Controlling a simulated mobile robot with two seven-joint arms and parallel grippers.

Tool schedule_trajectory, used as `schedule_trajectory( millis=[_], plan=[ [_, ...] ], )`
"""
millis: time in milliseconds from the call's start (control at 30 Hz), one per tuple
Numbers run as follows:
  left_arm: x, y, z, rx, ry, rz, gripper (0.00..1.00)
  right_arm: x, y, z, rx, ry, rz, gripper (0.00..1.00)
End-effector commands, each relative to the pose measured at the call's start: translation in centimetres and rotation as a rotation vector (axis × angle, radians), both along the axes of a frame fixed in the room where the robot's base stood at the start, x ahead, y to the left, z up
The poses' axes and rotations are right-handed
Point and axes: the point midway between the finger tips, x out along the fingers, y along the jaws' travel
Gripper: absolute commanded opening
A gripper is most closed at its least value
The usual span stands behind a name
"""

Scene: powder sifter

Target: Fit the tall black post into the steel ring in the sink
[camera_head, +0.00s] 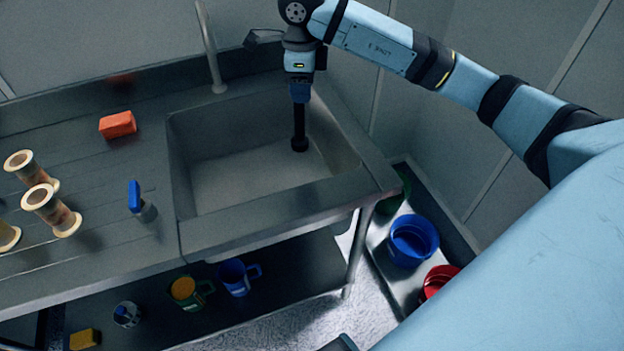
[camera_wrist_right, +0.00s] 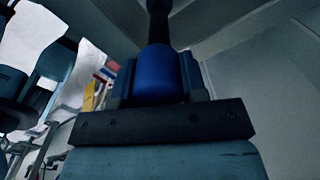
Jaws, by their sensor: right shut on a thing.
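My right gripper (camera_head: 300,92) is above the right part of the sink (camera_head: 232,168), pointing down. It is shut on the blue upper part of the tall black post (camera_head: 299,125), which hangs upright with its lower end inside the basin. In the right wrist view the blue part (camera_wrist_right: 156,75) sits between the jaws and the black shaft (camera_wrist_right: 158,20) runs on beyond it. I cannot make out the steel ring, nor tell whether the post's wider dark foot touches the basin floor. My left gripper is not in view.
A tap (camera_head: 210,50) rises behind the sink. An orange-red block (camera_head: 117,124), a blue-topped item (camera_head: 135,197) and several cream spools (camera_head: 52,210) stand on the left counter. Mugs (camera_head: 238,277) are on the lower shelf. A blue bucket (camera_head: 412,241) stands at right.

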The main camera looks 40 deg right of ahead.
Motion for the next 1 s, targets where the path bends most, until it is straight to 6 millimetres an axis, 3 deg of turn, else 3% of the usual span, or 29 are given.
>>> schedule_trajectory(
  millis=[133,333,467,1000],
  plan=[
    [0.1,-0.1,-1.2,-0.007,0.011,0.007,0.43,0.7,-2.0,-1.8,0.006,0.011,-0.384,0.0],
    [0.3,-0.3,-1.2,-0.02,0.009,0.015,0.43,1.0,-3.5,-2.7,0.007,0.018,-0.676,0.0],
    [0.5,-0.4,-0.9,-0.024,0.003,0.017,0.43,1.1,-3.7,-3.8,0.007,0.022,-0.733,0.0],
    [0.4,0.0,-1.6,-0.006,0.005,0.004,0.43,1.0,-3.7,-16.9,0.006,0.021,-0.733,0.0]
  ],
)
